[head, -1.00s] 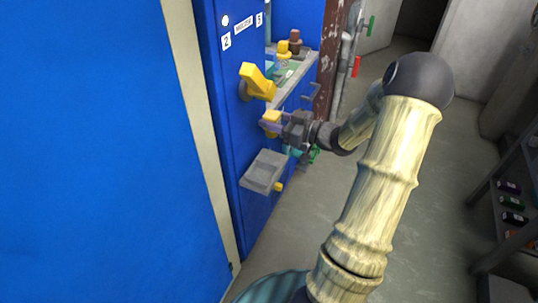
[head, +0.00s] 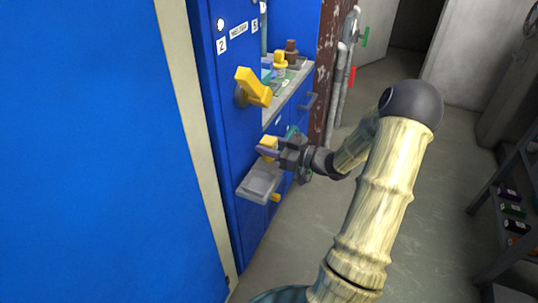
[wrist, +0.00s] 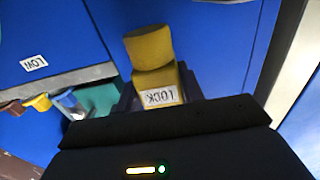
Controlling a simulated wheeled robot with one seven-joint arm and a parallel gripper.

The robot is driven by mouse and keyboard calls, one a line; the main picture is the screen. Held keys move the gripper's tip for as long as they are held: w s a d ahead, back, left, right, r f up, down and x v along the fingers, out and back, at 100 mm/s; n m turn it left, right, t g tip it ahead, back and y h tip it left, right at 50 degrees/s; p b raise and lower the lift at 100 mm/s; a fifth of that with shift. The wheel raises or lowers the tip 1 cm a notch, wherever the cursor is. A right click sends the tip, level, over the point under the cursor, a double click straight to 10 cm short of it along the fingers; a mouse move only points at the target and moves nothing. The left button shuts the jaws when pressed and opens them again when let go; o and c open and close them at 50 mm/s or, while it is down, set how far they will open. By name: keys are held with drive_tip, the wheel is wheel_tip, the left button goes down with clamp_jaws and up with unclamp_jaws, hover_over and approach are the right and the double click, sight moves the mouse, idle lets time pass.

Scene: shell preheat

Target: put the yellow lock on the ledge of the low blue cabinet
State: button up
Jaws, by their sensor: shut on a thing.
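The yellow lock (head: 268,145) is held between the fingers of my gripper (head: 272,152). In the wrist view the lock (wrist: 154,78) shows a white LOCK label, with a dark finger on each side. A grey tray-like ledge (head: 255,184) sticks out from the front of the blue cabinet (head: 228,135). In the head view the lock appears just above the far part of the ledge; I cannot tell whether they touch. A LOW label (wrist: 33,62) is on a blue panel in the wrist view.
A yellow handle (head: 252,86) juts from the cabinet above the ledge. A small yellow piece (head: 275,198) shows beside and below the ledge. Behind is a counter with a yellow-topped bottle (head: 280,64) and a brown bottle (head: 291,52). A shelf (head: 515,190) stands at right; the floor between is clear.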

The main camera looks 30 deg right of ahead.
drive_tip(key=shift+f+b, duration=0.65)
drive_tip(key=shift+f, duration=1.1)
drive_tip(key=shift+f, duration=0.15)
drive_tip(key=o, duration=1)
drive_tip(key=p+v, duration=0.3)
drive_tip(key=v, duration=0.9)
